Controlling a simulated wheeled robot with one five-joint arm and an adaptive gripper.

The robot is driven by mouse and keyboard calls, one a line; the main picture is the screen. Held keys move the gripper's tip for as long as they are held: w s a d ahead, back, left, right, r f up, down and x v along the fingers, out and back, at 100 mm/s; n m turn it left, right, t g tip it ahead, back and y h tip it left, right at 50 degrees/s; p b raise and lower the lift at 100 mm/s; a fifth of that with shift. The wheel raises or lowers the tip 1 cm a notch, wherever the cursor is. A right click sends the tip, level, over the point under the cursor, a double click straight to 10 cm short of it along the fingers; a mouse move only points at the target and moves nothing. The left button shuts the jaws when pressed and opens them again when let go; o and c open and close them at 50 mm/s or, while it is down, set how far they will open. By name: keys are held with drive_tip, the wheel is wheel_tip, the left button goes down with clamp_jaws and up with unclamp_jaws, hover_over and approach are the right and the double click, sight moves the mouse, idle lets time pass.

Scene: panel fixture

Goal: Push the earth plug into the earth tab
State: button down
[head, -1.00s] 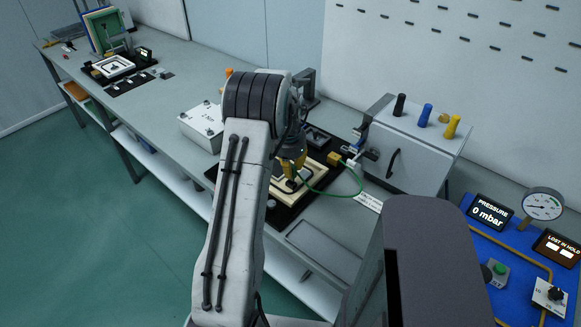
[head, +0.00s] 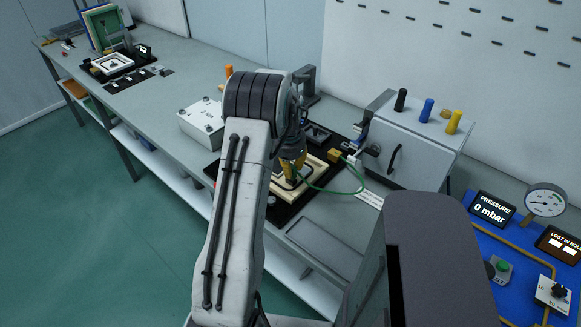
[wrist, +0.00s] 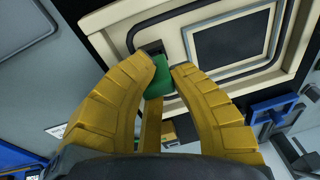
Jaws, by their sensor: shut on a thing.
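My gripper (head: 291,178) is over the cream panel (head: 282,185) in the dark fixture on the bench. In the wrist view its yellow fingers (wrist: 162,66) are shut on the green earth plug (wrist: 160,77). A green cable (head: 345,193) loops from the gripper to the right. A small dark metal piece (wrist: 152,47), perhaps the earth tab, shows just beyond the plug at the panel's cream frame (wrist: 203,38). I cannot tell whether the plug touches it. In the head view my arm and fingers hide the plug.
A grey cabinet (head: 412,150) with coloured handles on top stands right of the fixture. A white box (head: 202,123) is to its left. A shallow grey tray (head: 325,248) lies in front. A blue board with a gauge (head: 545,200) is at the far right.

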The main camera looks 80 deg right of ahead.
drive_tip(key=shift+f+b, duration=0.4)
drive_tip(key=shift+f, duration=0.15)
drive_tip(key=c, duration=1.1)
unclamp_jaws()
drive_tip(key=shift+c, duration=0.2)
drive_tip(key=shift+r, duration=0.15)
wheel_tip(320, 180, up, 12)
drive_tip(key=a, duration=0.1)
drive_tip(key=shift+a, duration=0.4)
